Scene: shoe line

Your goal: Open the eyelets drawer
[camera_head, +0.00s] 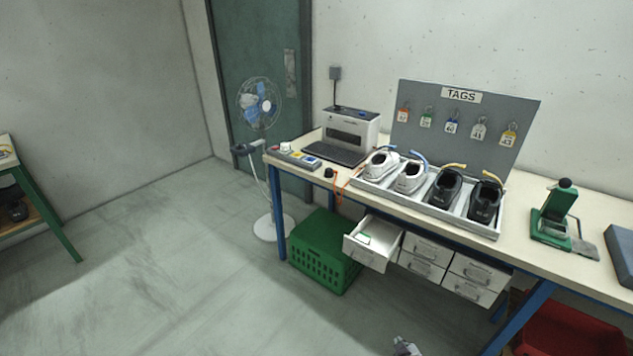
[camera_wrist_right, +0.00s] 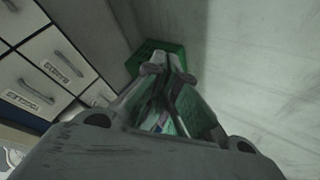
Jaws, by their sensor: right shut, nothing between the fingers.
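A bank of white drawers (camera_head: 423,251) hangs under the workbench. The top left drawer (camera_head: 365,255) is pulled out, with a small green and white item inside. The other drawers look closed. Their labels are too small to read in the head view, and I cannot tell which one is the eyelets drawer. Closed drawer fronts with handles (camera_wrist_right: 53,70) show at the left of the right wrist view. My right gripper (camera_head: 405,347) is at the bottom edge of the head view, below and apart from the drawers. Its fingers (camera_wrist_right: 165,72) are shut and empty. My left gripper is out of view.
A green crate (camera_head: 323,262) stands on the floor left of the drawers. A red bin (camera_head: 565,330) is under the bench at right. A shoe tray (camera_head: 425,208) and tag board (camera_head: 465,120) are on top. The floor in front is clear.

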